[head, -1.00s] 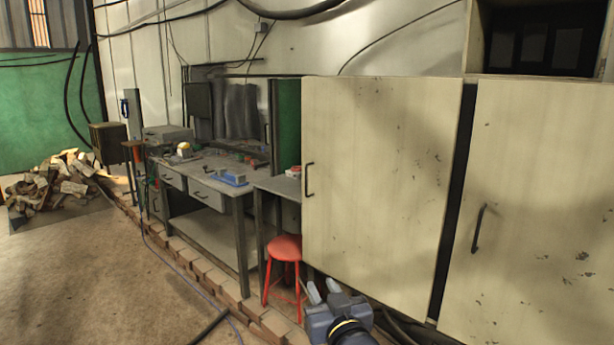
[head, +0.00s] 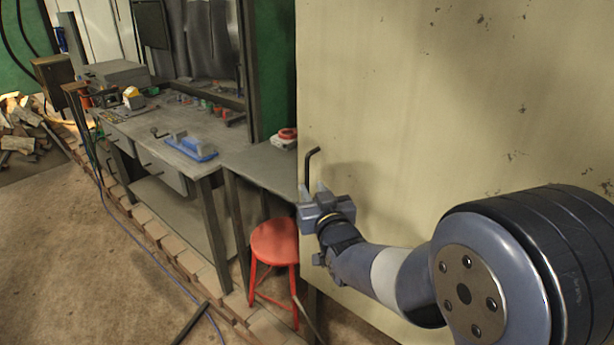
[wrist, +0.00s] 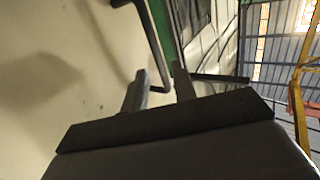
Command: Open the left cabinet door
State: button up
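The left cabinet door (head: 400,110) is a cream, scuffed panel filling the right of the head view. It also fills the left of the wrist view (wrist: 50,50). Its dark bar handle (head: 307,163) stands upright near the door's left edge. My gripper (head: 314,190) is at the handle's lower part, with its fingers pointing up. In the wrist view the fingers (wrist: 160,78) stand apart, and the handle (wrist: 153,60) runs down between them in the picture. I see gaps beside the bar, so the gripper looks open. Contact cannot be told.
A red stool (head: 275,243) stands left of my gripper, below a workbench (head: 190,155) with tools and a blue vise. Low bricks (head: 165,232) edge the bench. The floor (head: 90,270) at left is mostly clear, with a thin hose.

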aim_at(308, 179)
jog(key=p+x, duration=0.1)
jog(key=x, duration=0.5)
jog(key=shift+w+d+r, duration=0.1)
grip_shut()
dwell(0.4)
